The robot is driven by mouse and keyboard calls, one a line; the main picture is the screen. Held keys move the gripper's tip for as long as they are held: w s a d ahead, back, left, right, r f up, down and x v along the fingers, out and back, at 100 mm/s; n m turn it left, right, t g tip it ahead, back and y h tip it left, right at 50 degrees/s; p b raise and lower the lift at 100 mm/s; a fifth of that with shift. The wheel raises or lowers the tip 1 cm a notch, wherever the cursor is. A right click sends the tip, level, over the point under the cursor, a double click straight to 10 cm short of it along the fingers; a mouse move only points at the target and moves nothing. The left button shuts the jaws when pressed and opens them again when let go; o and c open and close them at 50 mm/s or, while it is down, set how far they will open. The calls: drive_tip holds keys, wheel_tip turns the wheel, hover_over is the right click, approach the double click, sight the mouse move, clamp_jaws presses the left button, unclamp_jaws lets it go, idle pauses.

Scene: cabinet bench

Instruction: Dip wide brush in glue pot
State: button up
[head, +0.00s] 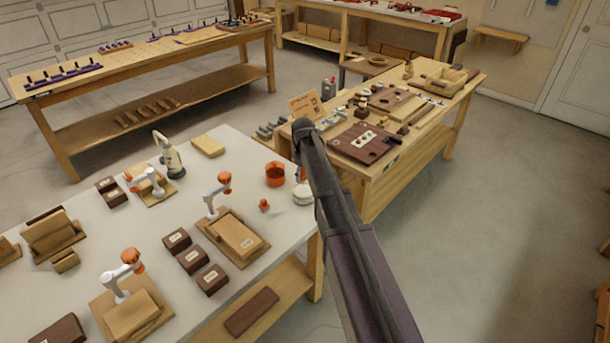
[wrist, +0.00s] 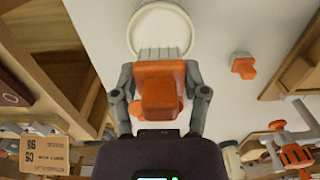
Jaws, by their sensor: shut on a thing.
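My gripper (wrist: 160,95) is shut on the wide brush (wrist: 160,80), which has an orange body and pale bristles. In the wrist view the bristles overlap the near part of a round white-rimmed pot (wrist: 160,5), which looks like the glue pot. I cannot tell whether the bristle tips are above the pot or inside it. In the head view the white pot (head: 302,196) sits near the right edge of the white table, beside my arm. My arm hides the gripper there; only a little orange shows above the pot.
A small orange piece (head: 264,205) and an orange round container (head: 275,174) stand left of the pot. Clamp fixtures (head: 218,190), dark labelled blocks (head: 193,260) and a bottle (head: 172,160) stand farther left. A crowded wooden bench (head: 420,143) stands to the right.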

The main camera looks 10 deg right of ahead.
sight(304, 190)
drive_tip(key=shift+f+b, duration=1.35)
drive_tip(key=shift+f, duration=0.35)
drive_tip(key=shift+f+b, duration=0.55)
drive_tip(key=shift+b, duration=0.05)
idle(1.7)
drive_tip(key=shift+r+p, duration=3.5)
drive_tip(key=shift+p, duration=0.05)
